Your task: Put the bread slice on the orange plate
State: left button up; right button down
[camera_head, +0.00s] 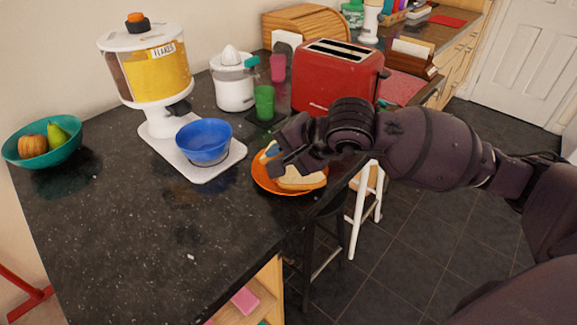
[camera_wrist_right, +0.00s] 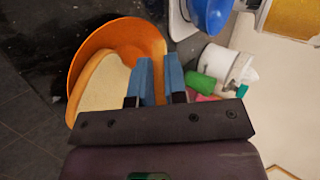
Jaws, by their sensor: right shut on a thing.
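The orange plate (camera_head: 266,184) lies on the dark counter near its front edge, and it also shows in the right wrist view (camera_wrist_right: 105,42). The bread slice (camera_head: 300,180) is pale with a brown crust and sits over the plate; it also shows in the right wrist view (camera_wrist_right: 108,82). My right gripper (camera_head: 270,158) is over the plate's left side. In the right wrist view its blue fingertips (camera_wrist_right: 160,76) are close together at the bread's edge, shut on the bread slice. Whether the bread rests on the plate is hard to tell. My left gripper is not in view.
A blue bowl (camera_head: 204,140) stands under the flakes dispenser (camera_head: 158,72) left of the plate. A green cup (camera_head: 264,102), a white juicer (camera_head: 232,82) and a red toaster (camera_head: 335,76) stand behind. A teal fruit bowl (camera_head: 62,150) is far left. The front counter is clear.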

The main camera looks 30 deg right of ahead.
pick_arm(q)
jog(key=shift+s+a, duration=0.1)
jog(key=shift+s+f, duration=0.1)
pick_arm(e)
jog(key=c, duration=1.3)
grip_release()
jog(key=shift+r, duration=0.1)
jog(key=p+v, duration=0.2)
jog(key=v, duration=0.2)
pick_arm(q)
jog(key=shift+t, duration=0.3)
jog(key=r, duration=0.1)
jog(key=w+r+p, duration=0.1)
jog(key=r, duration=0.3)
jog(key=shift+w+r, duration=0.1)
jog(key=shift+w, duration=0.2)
pick_arm(e)
jog(key=v, duration=0.4)
jog(key=shift+s, duration=0.1)
